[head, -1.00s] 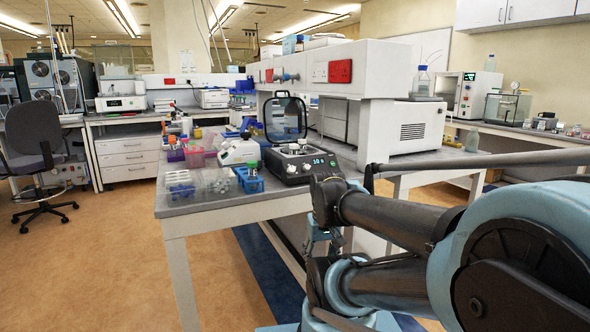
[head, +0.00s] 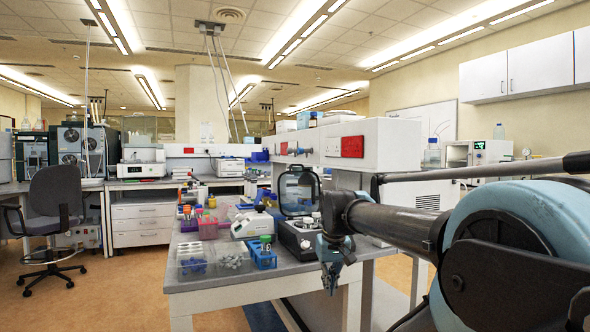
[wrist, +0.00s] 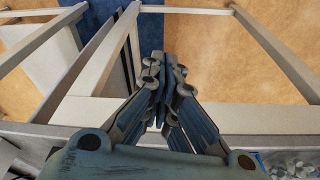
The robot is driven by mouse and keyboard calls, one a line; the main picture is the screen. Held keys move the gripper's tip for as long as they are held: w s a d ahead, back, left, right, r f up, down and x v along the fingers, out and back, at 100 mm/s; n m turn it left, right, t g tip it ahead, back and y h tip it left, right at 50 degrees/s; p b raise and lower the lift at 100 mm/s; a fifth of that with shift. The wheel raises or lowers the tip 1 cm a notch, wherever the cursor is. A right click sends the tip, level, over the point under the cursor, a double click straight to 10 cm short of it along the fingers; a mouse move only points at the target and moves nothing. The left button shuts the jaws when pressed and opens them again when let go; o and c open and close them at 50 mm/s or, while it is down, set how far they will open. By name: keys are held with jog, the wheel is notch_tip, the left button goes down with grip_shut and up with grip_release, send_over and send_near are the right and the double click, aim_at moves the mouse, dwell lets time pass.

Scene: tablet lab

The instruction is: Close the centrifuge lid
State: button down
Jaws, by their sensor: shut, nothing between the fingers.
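The centrifuge (head: 291,240) is a small black-and-white unit on the near bench, in the middle of the head view. Its dark-framed clear lid (head: 299,190) stands open and upright at the back. My gripper (head: 335,283) points down in front of and to the right of the centrifuge, and partly overlaps it in the picture. The gripper is shut and empty, apart from the lid. In the wrist view my gripper (wrist: 167,60) shows its fingers together over the bench edge and floor; the centrifuge is not clearly visible there.
A blue tube rack (head: 262,256) stands just left of the centrifuge, with a white device (head: 251,223) behind it. A clear rack (head: 193,262) is at the bench's left. A white shelf unit (head: 385,145) rises behind on the right. Open floor (head: 110,290) lies left.

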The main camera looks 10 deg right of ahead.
jog(key=w+a+r+n, duration=0.1)
jog(key=w+r, duration=1.2)
jog(key=r, duration=0.2)
jog(key=w+a+r, duration=0.1)
jog(key=w+r, duration=1.1)
jog(key=r, duration=0.3)
jog(key=shift+w+a+r+n+t, duration=0.35)
jog(key=shift+w+a+r, duration=0.55)
jog(key=shift+w+r, duration=3.55)
jog(key=shift+w+a+r+n+t, duration=0.35)
jog(key=shift+w+a+r, duration=1.25)
jog(key=shift+w, duration=4.9)
notch_tip(320, 180, down, 8)
jog(key=d, duration=0.1)
jog(key=shift+s+d+y, duration=0.3)
jog(key=shift+s+y, duration=0.1)
jog(key=shift+d, duration=0.1)
